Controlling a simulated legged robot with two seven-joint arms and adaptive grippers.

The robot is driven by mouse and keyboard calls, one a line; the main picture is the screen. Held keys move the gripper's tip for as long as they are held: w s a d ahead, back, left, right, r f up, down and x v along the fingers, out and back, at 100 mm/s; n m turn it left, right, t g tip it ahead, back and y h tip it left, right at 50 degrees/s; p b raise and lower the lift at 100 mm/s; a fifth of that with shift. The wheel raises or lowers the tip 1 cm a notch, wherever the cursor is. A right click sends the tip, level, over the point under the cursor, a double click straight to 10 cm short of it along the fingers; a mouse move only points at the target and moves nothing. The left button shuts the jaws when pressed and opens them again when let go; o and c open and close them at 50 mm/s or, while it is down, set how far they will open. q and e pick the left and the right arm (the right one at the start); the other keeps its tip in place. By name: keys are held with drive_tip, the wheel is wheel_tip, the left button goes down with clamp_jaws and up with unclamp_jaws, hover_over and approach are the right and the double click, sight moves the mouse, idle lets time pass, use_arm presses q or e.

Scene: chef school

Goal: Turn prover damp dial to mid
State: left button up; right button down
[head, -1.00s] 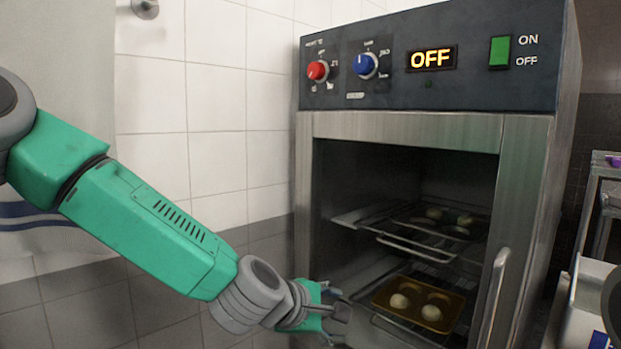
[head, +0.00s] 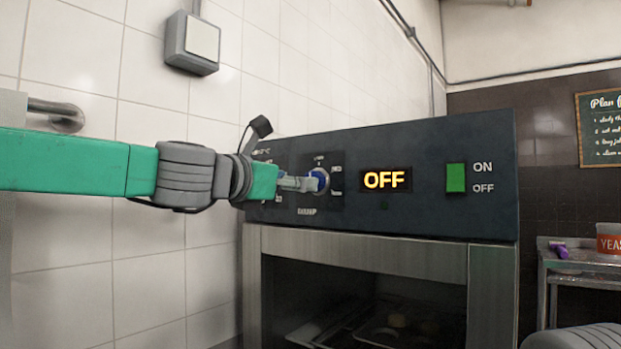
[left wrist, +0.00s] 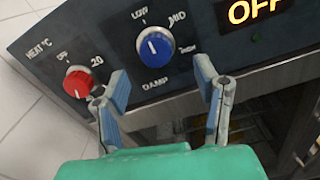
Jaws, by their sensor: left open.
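The blue damp dial (left wrist: 155,48) is on the prover's dark control panel, above the word DAMP. LOW is above it, MID at its upper right and a third label at its right. Its white pointer line appears to point up toward LOW. My left gripper (left wrist: 163,78) is open and empty, its fingers apart just below the dial; I see no contact. In the head view the gripper (head: 308,184) is in front of the panel and partly covers the blue dial (head: 322,178). My right gripper is not in view.
The red heat dial (left wrist: 78,84) is close beside the left finger. The OFF display (head: 386,180) and green switch (head: 456,178) are right of the damp dial. The prover's open chamber (head: 370,295) is below. A wall box (head: 192,43) is above my arm.

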sight(324, 181)
use_arm(q)
drive_tip(key=a+p+x, duration=0.1)
drive_tip(key=p+x, duration=0.1)
drive_tip(key=x, duration=0.4)
drive_tip(key=shift+w, duration=0.45)
drive_tip(key=shift+d+r, duration=0.1)
drive_tip(key=shift+d, duration=0.35)
drive_tip(key=shift+c, duration=1.2)
drive_tip(key=shift+d, duration=0.3)
drive_tip(key=c, duration=0.6)
drive_tip(key=shift+s+r, duration=0.1)
drive_tip(key=shift+s, duration=0.1)
drive_tip(key=c, duration=0.3)
drive_tip(key=shift+w+a, duration=0.25)
drive_tip(key=shift+a, duration=0.1)
drive_tip(key=shift+d, duration=0.1)
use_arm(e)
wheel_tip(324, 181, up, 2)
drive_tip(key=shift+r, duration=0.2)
